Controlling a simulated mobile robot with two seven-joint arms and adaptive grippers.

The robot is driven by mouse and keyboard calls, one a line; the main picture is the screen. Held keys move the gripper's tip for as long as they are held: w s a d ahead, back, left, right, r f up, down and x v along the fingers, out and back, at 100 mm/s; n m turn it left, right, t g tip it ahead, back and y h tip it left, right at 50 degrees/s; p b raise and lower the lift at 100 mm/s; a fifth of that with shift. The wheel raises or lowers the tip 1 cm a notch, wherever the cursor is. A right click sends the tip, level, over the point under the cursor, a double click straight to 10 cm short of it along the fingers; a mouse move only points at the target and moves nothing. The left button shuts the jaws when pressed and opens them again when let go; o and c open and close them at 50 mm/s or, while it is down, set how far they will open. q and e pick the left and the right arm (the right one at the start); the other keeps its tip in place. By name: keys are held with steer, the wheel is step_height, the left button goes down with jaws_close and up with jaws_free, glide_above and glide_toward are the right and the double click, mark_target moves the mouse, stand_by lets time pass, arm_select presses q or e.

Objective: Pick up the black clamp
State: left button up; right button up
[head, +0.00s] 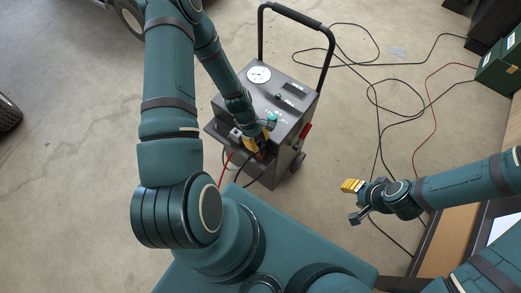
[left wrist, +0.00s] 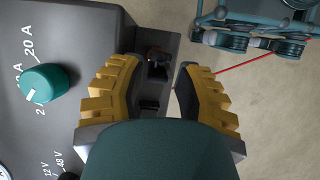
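The black clamp (left wrist: 158,68) appears to be the small dark piece on the ledge of the grey charger cart, between my left fingers in the left wrist view. My left gripper (head: 257,146) is over the cart's front ledge in the head view and hides most of the clamp there. In the left wrist view its two yellow-padded fingers stand apart, one on each side of the clamp, with gaps visible. My right gripper (head: 353,190) is off to the right of the cart, over the floor, holding nothing I can see.
The grey cart (head: 262,100) has a black push handle (head: 297,16), a dial and a teal knob (left wrist: 44,83). A red cable (left wrist: 245,66) hangs by the ledge. Black and red cables lie on the floor at right. A green box (head: 500,65) stands far right.

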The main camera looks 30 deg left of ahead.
arm_select(q)
steer(key=x, duration=0.2)
steer(key=shift+d+f, duration=0.1)
steer(key=shift+f, duration=0.15)
jaws_close()
step_height(320, 180, up, 10)
steer(key=shift+r+p, duration=0.1)
steer(key=shift+p, duration=0.55)
stand_by(0.5)
